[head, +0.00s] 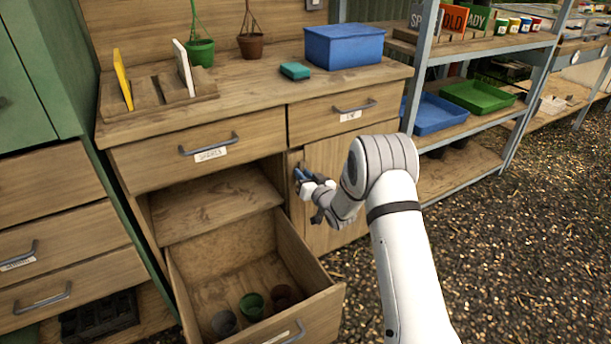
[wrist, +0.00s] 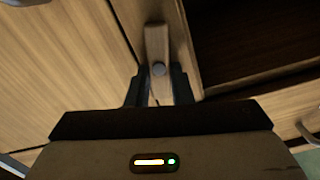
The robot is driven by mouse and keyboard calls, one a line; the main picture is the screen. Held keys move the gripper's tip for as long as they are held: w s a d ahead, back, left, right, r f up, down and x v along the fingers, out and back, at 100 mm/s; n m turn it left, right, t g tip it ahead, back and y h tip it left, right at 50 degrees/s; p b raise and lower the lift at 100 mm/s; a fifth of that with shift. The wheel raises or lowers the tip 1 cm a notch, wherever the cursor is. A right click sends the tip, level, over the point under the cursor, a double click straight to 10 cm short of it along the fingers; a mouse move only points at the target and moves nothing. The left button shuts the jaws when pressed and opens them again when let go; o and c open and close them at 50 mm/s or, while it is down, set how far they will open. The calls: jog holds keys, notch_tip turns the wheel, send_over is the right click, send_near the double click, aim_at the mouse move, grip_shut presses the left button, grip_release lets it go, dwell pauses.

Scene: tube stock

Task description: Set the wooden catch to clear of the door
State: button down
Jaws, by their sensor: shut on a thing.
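The wooden catch (wrist: 157,48) is a small wooden bar on a round pivot bolt, seen in the wrist view. It lies lengthwise along the upright post between the cabinet door and the open compartment, and appears not to cross the door. The plain wooden door (head: 338,158) is closed below the right drawer; in the wrist view the door (wrist: 62,75) is at the left. My gripper (head: 301,176) is at the post, and in the wrist view my gripper (wrist: 158,92) is shut on the catch's near end. The head view hides most of the catch behind my gripper.
An open lower drawer (head: 329,300) with several pots juts out to the left below my arm. The upper drawers, one labelled SPARES (head: 210,148), are shut. A metal shelf rack (head: 416,75) stands at the right. Gravel floor (head: 500,240) is clear at the right.

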jog(key=shift+n+b, duration=1.6)
jog(key=shift+b, duration=0.4)
jog(key=c, duration=1.3)
grip_release()
jog(key=p+v, duration=0.1)
jog(key=v, duration=0.7)
jog(key=shift+p, duration=0.4)
jog(key=shift+w, duration=0.1)
